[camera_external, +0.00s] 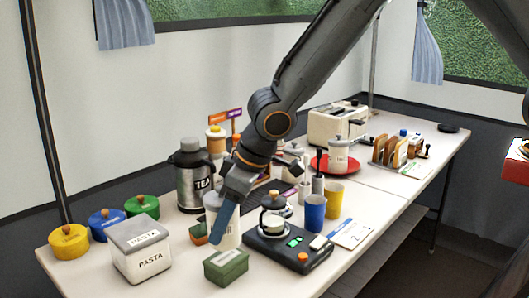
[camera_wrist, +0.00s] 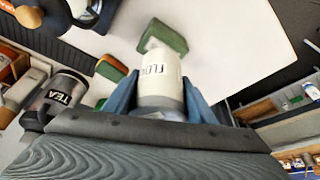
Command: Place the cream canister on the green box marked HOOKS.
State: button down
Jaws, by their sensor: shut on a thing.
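The cream canister (camera_external: 232,236) is upright between the blue fingers of my gripper (camera_external: 222,218), which is shut on it. In the wrist view, the canister (camera_wrist: 162,85) shows a partly visible label that starts with FLOU, with a blue finger on each side. The green box (camera_external: 226,266) stands near the table's front edge, just in front of the canister in the external view. In the wrist view, the green box (camera_wrist: 165,38) is beyond the canister's far end. I cannot tell whether the canister's base touches the table.
A PASTA box (camera_external: 141,250) stands left of the green box. A black scale (camera_external: 288,245) with a glass pot is to its right. Blue and yellow cups (camera_external: 315,212) stand farther right.

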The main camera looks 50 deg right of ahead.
aim_at(238, 206)
jog(key=shift+f+p, duration=0.3)
jog(key=shift+f, duration=1.45)
jog(key=shift+f, duration=0.15)
jog(key=c, duration=0.8)
grip_release()
jog(key=shift+o, duration=0.2)
jog(key=shift+r, duration=0.3)
jog(key=b+v, duration=0.2)
jog(key=v, duration=0.9)
jog(key=shift+s+r+b, duration=0.15)
jog(key=shift+r+b, duration=0.2)
jog(key=shift+b, duration=0.05)
jog(key=shift+d, duration=0.1)
